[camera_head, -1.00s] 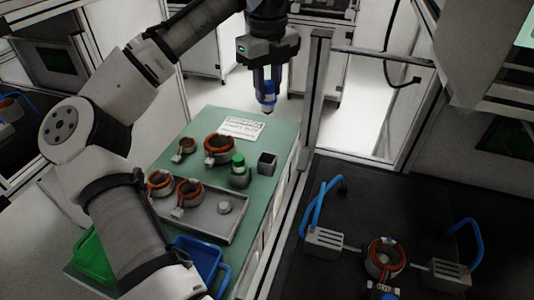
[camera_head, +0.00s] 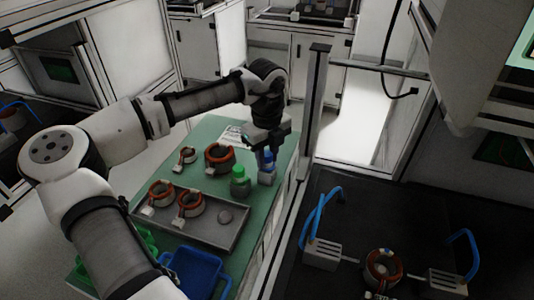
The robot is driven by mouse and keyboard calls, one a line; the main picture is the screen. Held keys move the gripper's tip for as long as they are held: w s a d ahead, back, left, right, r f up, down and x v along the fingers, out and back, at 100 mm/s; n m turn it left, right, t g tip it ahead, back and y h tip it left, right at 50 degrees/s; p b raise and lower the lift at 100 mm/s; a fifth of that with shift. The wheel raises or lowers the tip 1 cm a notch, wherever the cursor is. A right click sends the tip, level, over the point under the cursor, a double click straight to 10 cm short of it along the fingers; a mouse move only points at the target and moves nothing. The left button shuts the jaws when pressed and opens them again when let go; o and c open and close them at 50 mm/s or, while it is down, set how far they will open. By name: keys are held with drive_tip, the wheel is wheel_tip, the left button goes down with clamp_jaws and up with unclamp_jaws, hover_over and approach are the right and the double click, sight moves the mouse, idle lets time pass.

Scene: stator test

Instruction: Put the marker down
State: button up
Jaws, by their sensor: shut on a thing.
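My gripper (camera_head: 266,158) is low over the right side of the green table and shut on the blue marker (camera_head: 268,159). The marker is upright, its lower end at the small grey square holder (camera_head: 267,178). The view does not show whether its tip is inside the holder or just above or behind it. The fingers partly cover the marker.
A green-capped round item (camera_head: 240,174) stands just left of the holder. Copper-wound stators (camera_head: 219,157) and a white label card (camera_head: 234,135) are nearby. A grey tray (camera_head: 210,236) holds two stators and a round disc. A metal post (camera_head: 315,115) rises on the right.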

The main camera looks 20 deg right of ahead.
drive_tip(key=shift+f, duration=0.3)
drive_tip(key=o, duration=1)
drive_tip(key=shift+f, duration=0.1)
wheel_tip(320, 180, up, 13)
drive_tip(key=shift+b, duration=0.85)
